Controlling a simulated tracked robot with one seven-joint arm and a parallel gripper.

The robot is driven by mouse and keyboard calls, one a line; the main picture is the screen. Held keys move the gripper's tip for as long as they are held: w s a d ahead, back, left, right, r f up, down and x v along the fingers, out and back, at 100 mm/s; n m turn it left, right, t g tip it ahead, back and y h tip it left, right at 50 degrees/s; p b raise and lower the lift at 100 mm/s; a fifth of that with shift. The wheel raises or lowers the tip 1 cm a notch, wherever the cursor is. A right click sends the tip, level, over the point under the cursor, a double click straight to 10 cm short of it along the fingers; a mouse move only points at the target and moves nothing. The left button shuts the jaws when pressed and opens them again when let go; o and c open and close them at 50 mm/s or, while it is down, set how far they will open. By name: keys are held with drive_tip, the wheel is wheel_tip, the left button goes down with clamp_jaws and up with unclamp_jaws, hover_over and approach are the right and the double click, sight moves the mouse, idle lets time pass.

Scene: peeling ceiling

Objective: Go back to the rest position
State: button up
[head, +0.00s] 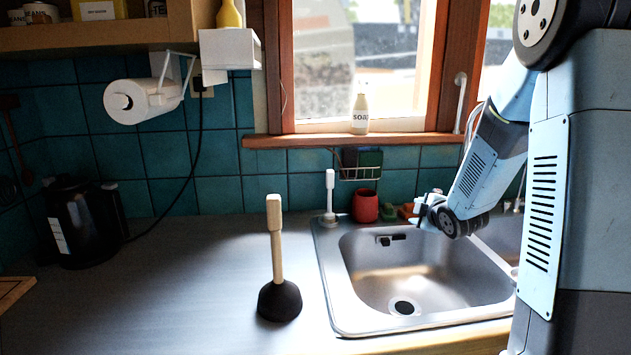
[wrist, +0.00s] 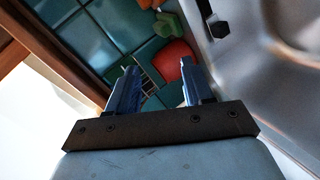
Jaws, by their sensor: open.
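My gripper (head: 424,211) is over the back of the sink, at the end of my blue-grey arm at the right of the head view. In the wrist view its two fingers (wrist: 154,88) are apart with nothing between them. A red cup (wrist: 174,62) lies beyond the fingertips there; in the head view the red cup (head: 365,206) stands behind the sink, left of my gripper and apart from it.
A steel sink (head: 335,262) is set in the counter. A plunger (head: 279,298) stands on the counter left of it. A white brush (head: 329,195) stands at the sink's back left corner. A black kettle (head: 80,225) is far left. A soap bottle (head: 360,112) stands on the windowsill.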

drive_tip(key=s+r+m+g+h, duration=0.2)
drive_tip(key=s+r+m, duration=0.2)
drive_tip(key=s+r, duration=0.25)
drive_tip(key=s+a+r+m+g, duration=0.2)
drive_tip(key=s+m, duration=0.1)
drive_tip(key=s, duration=0.7)
drive_tip(key=s+a+r+m+g, duration=0.1)
drive_tip(key=s+m, duration=0.3)
drive_tip(key=s, duration=0.6)
drive_tip(key=s+a+r+m+g, duration=0.2)
drive_tip(key=s+r+m, duration=0.1)
drive_tip(key=s, duration=0.7)
drive_tip(key=shift+a+r+m+g, duration=0.3)
drive_tip(key=shift+a+m, duration=0.1)
drive_tip(key=shift+m, duration=0.2)
idle(0.5)
